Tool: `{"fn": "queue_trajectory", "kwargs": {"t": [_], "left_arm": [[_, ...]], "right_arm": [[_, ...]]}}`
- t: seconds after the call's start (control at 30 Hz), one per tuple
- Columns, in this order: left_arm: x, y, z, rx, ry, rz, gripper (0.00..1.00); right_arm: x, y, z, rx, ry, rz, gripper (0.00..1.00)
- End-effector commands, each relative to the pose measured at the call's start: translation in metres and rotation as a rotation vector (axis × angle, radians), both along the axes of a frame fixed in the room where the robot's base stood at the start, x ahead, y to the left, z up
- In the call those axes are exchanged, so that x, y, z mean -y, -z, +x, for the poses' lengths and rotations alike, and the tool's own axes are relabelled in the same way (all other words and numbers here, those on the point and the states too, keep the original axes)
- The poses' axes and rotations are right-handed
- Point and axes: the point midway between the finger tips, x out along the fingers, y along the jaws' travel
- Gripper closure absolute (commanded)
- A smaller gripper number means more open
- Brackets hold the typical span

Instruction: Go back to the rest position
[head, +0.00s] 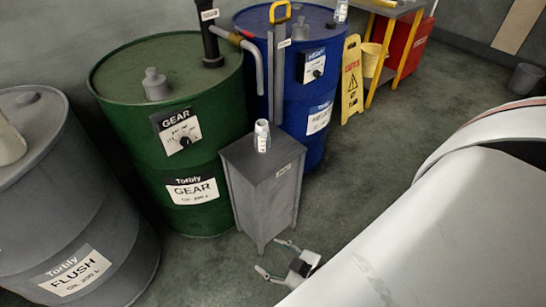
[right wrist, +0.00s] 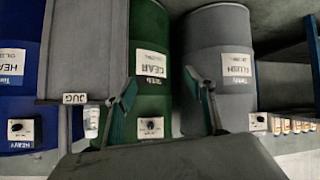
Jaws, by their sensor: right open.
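My right gripper (head: 270,257) is low beside the front of the grey stand, near the floor, with its two fingers spread and nothing between them. Its fingers (right wrist: 160,78) also show apart and empty in the right wrist view, which looks upside down. A small white bottle (head: 262,136) stands upright on the grey stand (head: 262,190), well above the gripper. The stand's label reads "JUG" in the right wrist view (right wrist: 75,98). My left gripper is not in view.
A green GEAR drum (head: 205,145), a blue drum (head: 300,130) and a grey FLUSH drum (head: 75,225) surround the stand. A yellow caution sign (head: 351,80), a bucket (head: 372,60) and a workbench (head: 410,8) are behind. Open floor (head: 365,155) lies right of the stand.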

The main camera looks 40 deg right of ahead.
Motion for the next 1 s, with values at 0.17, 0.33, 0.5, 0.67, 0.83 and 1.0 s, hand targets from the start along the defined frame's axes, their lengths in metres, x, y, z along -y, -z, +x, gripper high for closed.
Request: {"fn": "queue_trajectory", "kwargs": {"t": [0.17,0.33,0.5,0.67,0.83,1.0], "left_arm": [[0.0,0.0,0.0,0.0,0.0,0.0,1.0],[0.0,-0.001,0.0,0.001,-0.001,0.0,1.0],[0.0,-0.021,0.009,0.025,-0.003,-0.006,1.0],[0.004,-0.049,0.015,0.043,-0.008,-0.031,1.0],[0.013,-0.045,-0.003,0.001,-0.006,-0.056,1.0],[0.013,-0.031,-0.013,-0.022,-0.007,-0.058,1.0]], "right_arm": [[-0.008,0.001,-0.01,-0.022,-0.017,-0.009,0.46],[-0.007,0.001,-0.01,-0.022,-0.017,-0.008,0.46],[-0.009,-0.014,-0.006,-0.008,-0.014,0.002,0.46],[-0.014,-0.037,-0.006,-0.006,-0.012,0.025,0.46],[-0.019,-0.043,-0.013,-0.021,-0.008,0.047,0.46],[-0.02,-0.037,-0.016,-0.027,-0.008,0.051,0.46]]}}
